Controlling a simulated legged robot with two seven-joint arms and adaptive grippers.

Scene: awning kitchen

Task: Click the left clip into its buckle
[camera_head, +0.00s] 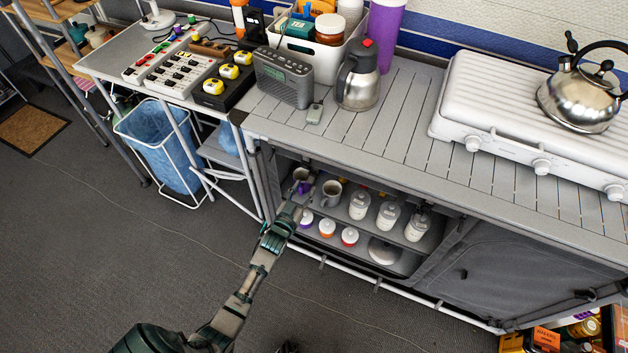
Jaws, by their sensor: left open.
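My left arm reaches up from the bottom to the left front edge of the grey camp-kitchen cupboard (360,148). My left gripper (290,208) is open at the left side of the cupboard's open compartment, in front of its lower shelf area. I cannot make out what, if anything, lies between its fingers. Small dark tabs (322,262) show along the lower front rail; I cannot tell whether they are clips or buckles. The left clip and its buckle are too small or hidden to identify. My right gripper is not in view.
Mugs (331,193), white-lidded jars (388,215) and small tubs (349,236) stand inside the open compartment. A closed grey panel (520,275) covers the right side. A radio (284,77), steel jug (358,82) and stove (500,115) stand on top. Floor in front is mostly clear.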

